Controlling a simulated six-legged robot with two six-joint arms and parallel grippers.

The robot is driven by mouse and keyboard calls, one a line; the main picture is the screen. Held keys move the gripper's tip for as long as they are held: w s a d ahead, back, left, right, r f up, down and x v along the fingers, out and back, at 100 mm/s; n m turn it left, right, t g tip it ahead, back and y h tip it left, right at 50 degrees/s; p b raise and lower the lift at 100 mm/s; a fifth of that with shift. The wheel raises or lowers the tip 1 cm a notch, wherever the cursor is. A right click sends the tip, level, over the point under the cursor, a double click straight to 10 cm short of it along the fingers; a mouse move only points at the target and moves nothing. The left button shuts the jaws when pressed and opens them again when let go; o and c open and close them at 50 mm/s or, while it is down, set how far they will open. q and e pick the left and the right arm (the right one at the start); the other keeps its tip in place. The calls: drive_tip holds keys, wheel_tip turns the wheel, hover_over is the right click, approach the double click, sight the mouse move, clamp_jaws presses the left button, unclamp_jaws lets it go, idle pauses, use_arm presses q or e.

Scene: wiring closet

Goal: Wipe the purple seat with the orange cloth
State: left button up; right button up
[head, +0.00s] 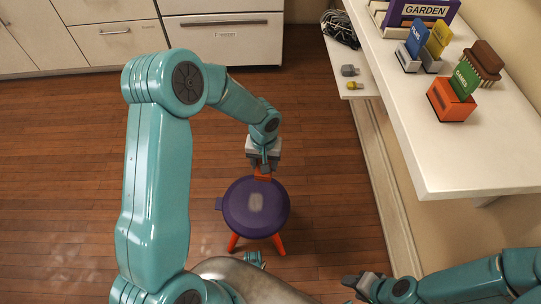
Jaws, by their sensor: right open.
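The purple seat (238,212) is a round stool top on orange legs, standing on the wood floor at the middle. A pale greyish patch (256,202) shows near the middle of the seat. My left gripper (263,166) is over the seat's far edge, pointing down. It appears shut on the orange cloth (263,175), a small orange piece below its fingers. I cannot tell whether the cloth touches the seat. My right gripper (360,284) is open and empty at the bottom, to the right of and nearer than the stool.
A white shelf (455,155) on the right bears an orange box (450,103) with a green card, several other boxes and a GARDEN sign (424,11). A lower shelf holds dark cables (341,29). White cabinets (223,42) stand at the back. Floor left of the stool is clear.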

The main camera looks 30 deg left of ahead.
use_arm(q)
drive_tip(key=b, duration=1)
approach(259, 193)
drive_tip(key=s, duration=0.2)
drive_tip(key=shift+n, duration=0.4)
drive_tip(key=f+b, duration=0.2)
drive_tip(key=f, duration=0.1)
drive_tip(key=d+f+b, duration=0.1)
drive_tip(key=f, duration=0.1)
drive_tip(key=shift+s, duration=0.2)
drive_tip(key=shift+w+a, duration=0.15)
drive_tip(key=shift+w, duration=0.05)
drive_tip(key=shift+w+a+r+p, duration=0.1)
drive_tip(key=shift+w+a+p, duration=0.1)
drive_tip(key=shift+w+p, duration=0.2)
drive_tip(key=shift+w+a, duration=0.2)
drive_tip(key=shift+w, duration=0.3)
drive_tip(key=shift+f+b, duration=0.7)
drive_tip(key=shift+f, duration=0.15)
